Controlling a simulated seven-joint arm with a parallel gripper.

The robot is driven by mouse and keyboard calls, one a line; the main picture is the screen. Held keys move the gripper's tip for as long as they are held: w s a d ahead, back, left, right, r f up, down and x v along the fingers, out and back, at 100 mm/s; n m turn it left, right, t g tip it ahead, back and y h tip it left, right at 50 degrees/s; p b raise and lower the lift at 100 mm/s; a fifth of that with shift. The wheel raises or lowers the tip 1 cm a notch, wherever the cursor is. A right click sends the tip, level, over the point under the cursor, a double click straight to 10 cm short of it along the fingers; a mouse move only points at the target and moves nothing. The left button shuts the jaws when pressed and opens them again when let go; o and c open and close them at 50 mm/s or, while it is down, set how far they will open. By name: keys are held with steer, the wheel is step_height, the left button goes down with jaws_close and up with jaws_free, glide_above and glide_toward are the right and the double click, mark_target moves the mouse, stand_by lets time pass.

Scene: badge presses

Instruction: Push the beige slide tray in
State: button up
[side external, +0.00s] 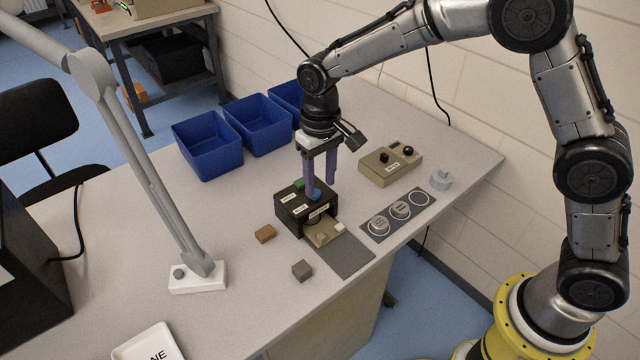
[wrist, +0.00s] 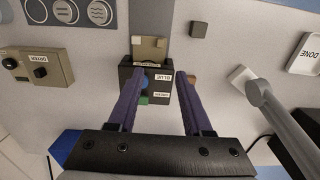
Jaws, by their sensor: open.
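The beige slide tray (side external: 325,231) sticks out of the front of the black press (side external: 291,210) in the side view, with a small pale block on it. It also shows in the wrist view (wrist: 149,45), beyond the press (wrist: 158,86). The press has a blue button (side external: 316,195) and a green part (side external: 299,183) on top, and white labels. My gripper (side external: 321,190) is open and empty, with purple fingers pointing down over the press. In the wrist view its fingertips (wrist: 160,74) stand either side of the press top. I cannot tell whether they touch it.
A dark grey mat (side external: 347,257) lies before the tray. A brown block (side external: 265,234) and a grey block (side external: 302,270) lie nearby. Right are a strip with round spots (side external: 382,240) and a beige control box (side external: 390,167). Blue bins (side external: 208,160) stand behind.

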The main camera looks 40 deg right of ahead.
steer(key=shift+r, duration=2.25)
steer(key=s+d+r+m+t, duration=0.1)
steer(key=s+d+r+t, duration=0.1)
steer(key=s+d+r, duration=0.5)
steer(key=s+d+r+m+t, duration=0.1)
steer(key=s+d+r+t, duration=0.15)
steer(key=s+r, duration=0.4)
steer(key=s+d+f+n, duration=0.1)
steer(key=s+d+f, duration=0.1)
steer(key=s, duration=0.5)
steer(key=s+d+f+n+t, duration=0.1)
steer(key=s+d+f, duration=0.1)
steer(key=s, duration=0.5)
steer(key=shift+s+d+f, duration=0.15)
steer(key=shift+d+f, duration=0.15)
steer(key=shift+f, duration=0.15)
